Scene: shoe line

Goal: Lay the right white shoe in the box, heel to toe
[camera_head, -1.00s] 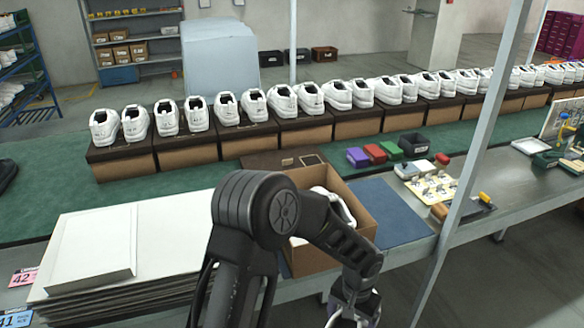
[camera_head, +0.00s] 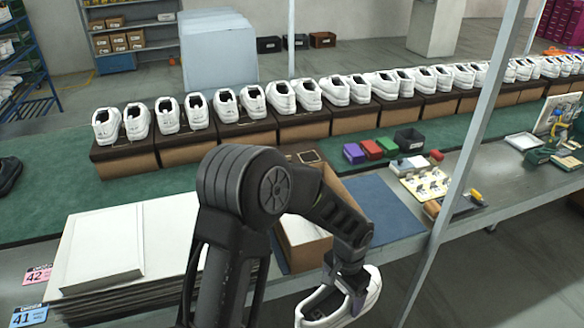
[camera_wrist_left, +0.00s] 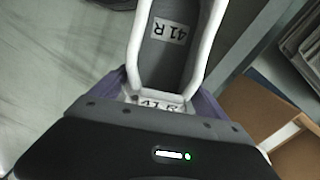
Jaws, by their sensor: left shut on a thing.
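My left gripper (camera_head: 350,280) is shut on the right white shoe (camera_head: 370,290), holding it by its heel end in front of the table edge. In the left wrist view the shoe (camera_wrist_left: 192,45) fills the top middle, its insole marked "41 R", between the purple-padded fingers (camera_wrist_left: 160,98). The open cardboard shoe box (camera_head: 307,256) stands on the table just behind and left of the shoe, partly hidden by my left arm. Something white shows inside it, too covered to tell fully. The box (camera_wrist_left: 255,105) also shows at the right of the left wrist view. My right gripper is out of view.
A blue mat (camera_head: 385,212) lies right of the box. A stack of white sheets (camera_head: 180,235) lies left. Several pairs of white shoes stand on brown boxes behind. A grey post (camera_head: 470,150) rises at right. The floor in front of the table is clear.

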